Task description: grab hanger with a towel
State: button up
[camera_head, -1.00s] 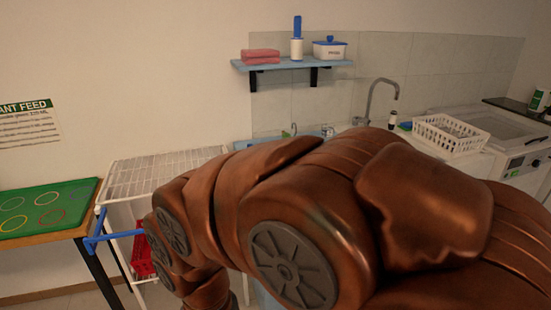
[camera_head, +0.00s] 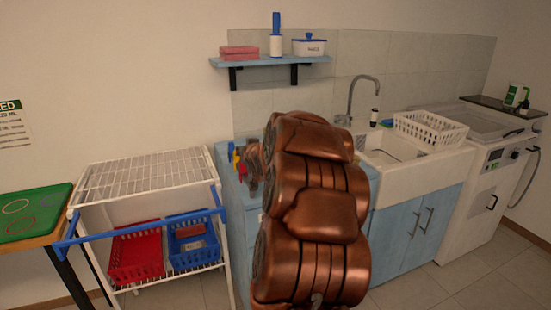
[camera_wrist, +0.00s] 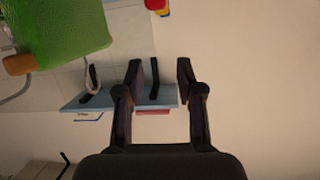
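My gripper (camera_wrist: 160,70) shows in the wrist view with its two dark fingers apart and nothing between them. A green, cloth-like thing (camera_wrist: 62,30), which looks like the towel, is at the upper left of that view, apart from the fingers. A brown piece (camera_wrist: 19,64) at its lower left, with a grey curved wire (camera_wrist: 14,93) below, looks like part of the hanger; the rest is cut off or covered. In the head view I cannot make out the hanger or towel, and my arm hides the gripper.
A blue wall shelf (camera_head: 270,63) carries folded pink cloths (camera_head: 240,52); the shelf (camera_wrist: 78,103) appears inverted in the wrist view. A white rack (camera_head: 145,180) holds red (camera_head: 136,254) and blue baskets (camera_head: 195,240). A sink (camera_head: 390,150) and white basket (camera_head: 430,128) are at right.

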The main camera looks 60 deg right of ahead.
jog(key=s+d+h, duration=0.1)
jog(key=s+d, duration=0.1)
jog(key=d, duration=0.2)
jog(key=s+d+r+m+t+h, duration=0.1)
jog(key=s+d, duration=0.1)
jog(key=d, duration=0.2)
jog(key=s+d+r+h, duration=0.1)
jog(key=d, duration=0.3)
jog(key=shift+s+t+b, duration=0.3)
jog(key=shift+s+b, duration=0.1)
jog(key=shift+x, duration=0.9)
jog(key=shift+w+d+p, duration=0.4)
jog(key=shift+w+d, duration=0.1)
jog(key=shift+d, duration=0.05)
jog(key=shift+p+x, duration=0.65)
jog(key=shift+x, duration=1.6)
jog(key=shift+s, duration=0.1)
grip_shut()
